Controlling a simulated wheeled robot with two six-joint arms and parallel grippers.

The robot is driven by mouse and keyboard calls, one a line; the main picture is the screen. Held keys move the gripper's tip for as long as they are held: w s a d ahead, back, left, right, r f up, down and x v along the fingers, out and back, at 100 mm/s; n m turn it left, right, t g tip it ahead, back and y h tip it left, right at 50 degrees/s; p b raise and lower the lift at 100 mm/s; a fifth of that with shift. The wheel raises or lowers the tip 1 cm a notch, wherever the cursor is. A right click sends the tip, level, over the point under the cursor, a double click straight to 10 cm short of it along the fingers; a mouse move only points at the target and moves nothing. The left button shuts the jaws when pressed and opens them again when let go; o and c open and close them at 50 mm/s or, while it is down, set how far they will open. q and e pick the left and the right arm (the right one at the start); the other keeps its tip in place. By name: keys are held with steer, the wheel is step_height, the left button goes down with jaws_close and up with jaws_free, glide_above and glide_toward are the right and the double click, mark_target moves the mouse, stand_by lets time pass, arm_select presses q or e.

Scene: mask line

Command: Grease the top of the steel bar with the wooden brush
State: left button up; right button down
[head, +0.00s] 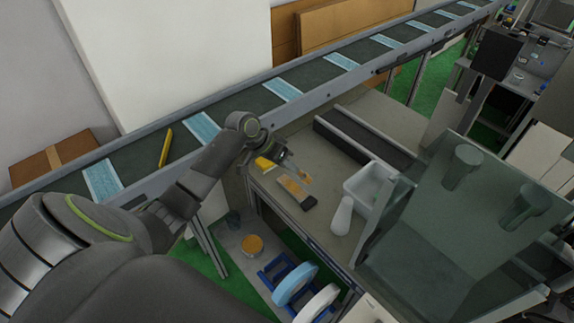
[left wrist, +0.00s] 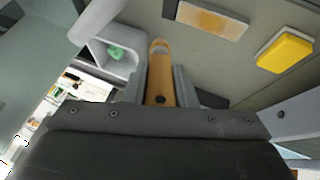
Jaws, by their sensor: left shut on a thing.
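The wooden brush (left wrist: 160,80) is between the fingers of my left gripper (left wrist: 161,88), its holed handle end toward the palm. In the head view my left gripper (head: 287,160) is over the bench, with the brush tip (head: 306,179) pointing down to the right. The steel bar (head: 291,187) lies on the bench just below it. In the left wrist view the bar (left wrist: 212,20) has an uneven yellowish-brown patch on its top and a dark end. I cannot tell whether the brush touches the bar. My right gripper is not in view.
A yellow block (left wrist: 285,50) lies beside the bar. A white bin (head: 352,183) with a green thing and a white bottle (head: 342,216) stand to the right. The conveyor (head: 240,103) with blue masks runs behind. A clear panel (head: 430,215) is at right.

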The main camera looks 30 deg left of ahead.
arm_select(q)
steer(key=shift+w+d, duration=0.1)
stand_by(0.4)
steer(key=shift+f, duration=0.1)
steer(key=shift+f, duration=0.15)
